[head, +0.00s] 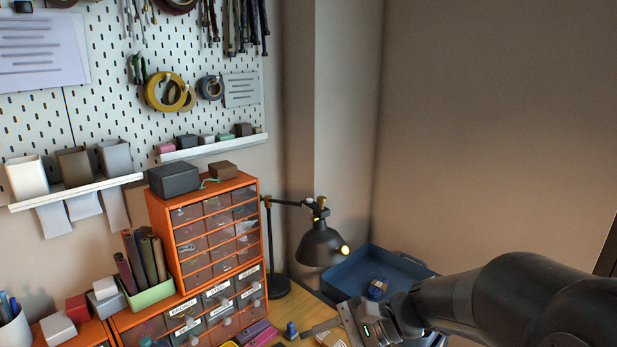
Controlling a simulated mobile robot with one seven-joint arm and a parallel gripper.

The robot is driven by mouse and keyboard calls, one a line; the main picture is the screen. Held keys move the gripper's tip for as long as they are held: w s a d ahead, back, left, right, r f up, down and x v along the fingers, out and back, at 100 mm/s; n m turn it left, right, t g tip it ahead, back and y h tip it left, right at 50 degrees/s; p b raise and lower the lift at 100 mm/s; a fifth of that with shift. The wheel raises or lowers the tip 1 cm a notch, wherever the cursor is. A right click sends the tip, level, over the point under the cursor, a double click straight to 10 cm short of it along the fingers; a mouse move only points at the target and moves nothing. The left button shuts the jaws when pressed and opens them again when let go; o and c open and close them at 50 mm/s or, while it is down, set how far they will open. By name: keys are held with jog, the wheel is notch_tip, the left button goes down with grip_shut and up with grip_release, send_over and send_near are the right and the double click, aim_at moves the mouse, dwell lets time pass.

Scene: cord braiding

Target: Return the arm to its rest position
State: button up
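My arm comes in from the lower right of the head view. Its end, my gripper (322,328), is at the bottom edge, right of centre, over the wooden table (287,324). It points to the left, in front of the blue tray. One narrow grey finger shows, and the other is hidden or cut off by the frame edge. I cannot tell if the fingers are apart or together.
A black desk lamp (322,246) and a blue tray (345,262) stand behind my gripper. An orange drawer cabinet (257,222) is at the left. A pegboard (105,50) covers the wall.

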jog(key=s+d+r+n+t+h, duration=0.3)
jog(key=s+d+n+t+h, duration=0.3)
jog(key=s+d+n+h, duration=0.3)
jog(key=d+h, duration=0.3)
jog(key=shift+d+r+h, duration=0.25)
jog(key=shift+d+h, duration=0.05)
jog(key=shift+d, duration=0.1)
dwell(0.7)
